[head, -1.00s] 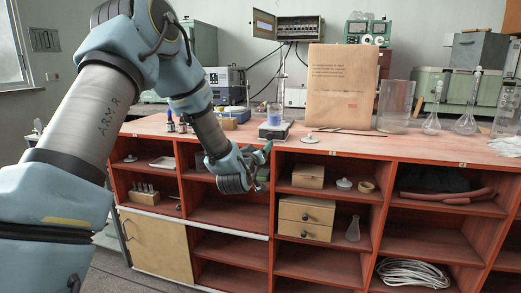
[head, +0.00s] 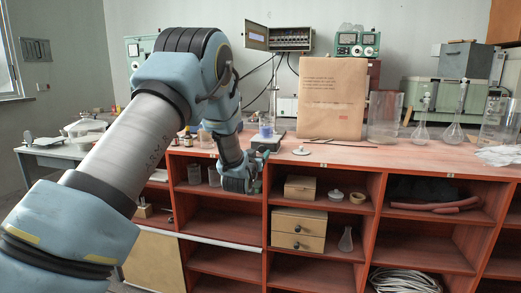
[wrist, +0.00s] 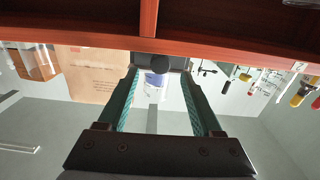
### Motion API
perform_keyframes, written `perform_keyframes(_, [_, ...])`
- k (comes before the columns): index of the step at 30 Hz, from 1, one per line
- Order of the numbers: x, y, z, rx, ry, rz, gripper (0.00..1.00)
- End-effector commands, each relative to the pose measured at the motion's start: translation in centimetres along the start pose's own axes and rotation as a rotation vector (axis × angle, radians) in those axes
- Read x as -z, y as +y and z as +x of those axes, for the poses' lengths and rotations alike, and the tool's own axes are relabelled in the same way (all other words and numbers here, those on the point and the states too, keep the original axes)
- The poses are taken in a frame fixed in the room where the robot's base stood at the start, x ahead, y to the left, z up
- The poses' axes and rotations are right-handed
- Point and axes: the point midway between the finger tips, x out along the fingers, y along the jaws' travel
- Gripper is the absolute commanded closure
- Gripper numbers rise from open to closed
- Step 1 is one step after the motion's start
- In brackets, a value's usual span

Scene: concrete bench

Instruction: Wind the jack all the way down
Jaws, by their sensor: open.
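The jack (head: 268,144) is a small dark platform near the front edge of the bench top, left of the brown paper package. A beaker of blue liquid (head: 266,130) stands on it. My gripper (head: 256,184) is in front of the shelf unit, just below the bench edge and the jack. In the wrist view, which is upside down, the jack (wrist: 178,63) lies beyond the open fingers, with its round black knob (wrist: 160,60) between the fingertips. The fingers look empty. I cannot tell whether they touch the knob, and the jack's height is hard to judge.
The red bench (head: 330,150) has open compartments below its top edge, close to my gripper. The paper package (head: 332,98) stands right of the jack, with a white lid (head: 301,152) and thin rods near it. Glass flasks stand farther right.

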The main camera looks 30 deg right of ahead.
Motion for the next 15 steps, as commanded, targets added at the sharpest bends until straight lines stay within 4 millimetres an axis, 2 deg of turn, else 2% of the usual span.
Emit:
perform_keyframes(3, [0.1,0.0,1.9,0.0,0.001,0.0,0.33])
perform_keyframes(6, [0.0,0.0,2.9,0.001,0.0,0.0,0.33])
perform_keyframes(15, [0.0,0.0,3.8,0.001,-0.001,-0.001,0.33])
